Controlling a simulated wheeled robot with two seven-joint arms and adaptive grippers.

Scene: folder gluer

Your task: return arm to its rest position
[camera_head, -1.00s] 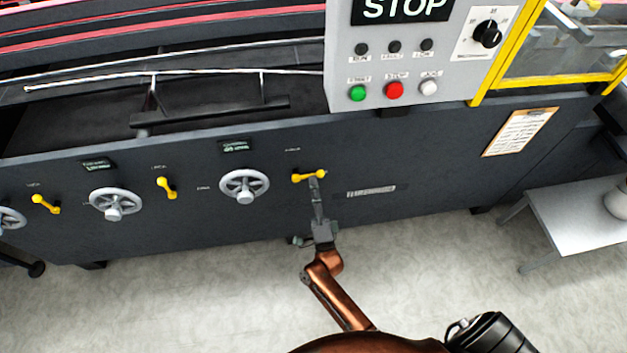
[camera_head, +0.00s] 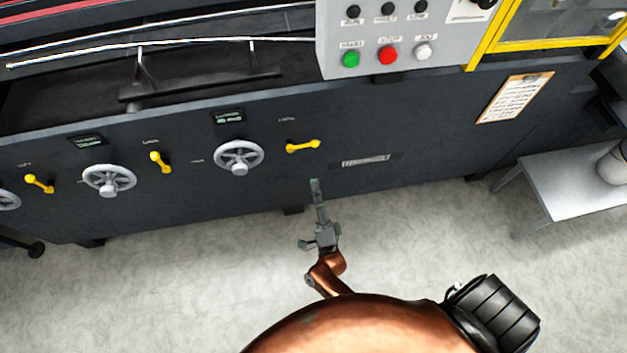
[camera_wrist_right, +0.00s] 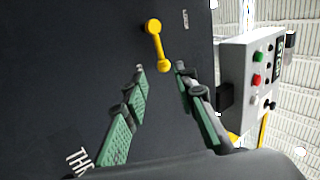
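My right arm (camera_head: 333,262) is stretched toward the dark machine front. Its gripper (camera_head: 316,184) is below the yellow lever handle (camera_head: 303,146) and apart from it. In the right wrist view the gripper (camera_wrist_right: 160,68) has its two green-padded fingers spread with nothing between them. The same yellow lever (camera_wrist_right: 157,45) shows just beyond the fingertips there. My left gripper is not in view.
The machine panel has grey handwheels (camera_head: 238,157) and more yellow levers (camera_head: 160,162). A button box (camera_head: 408,40) juts out above. A small grey table (camera_head: 575,185) stands at the right, below a clipboard (camera_head: 515,97). The floor (camera_head: 180,270) in front is clear.

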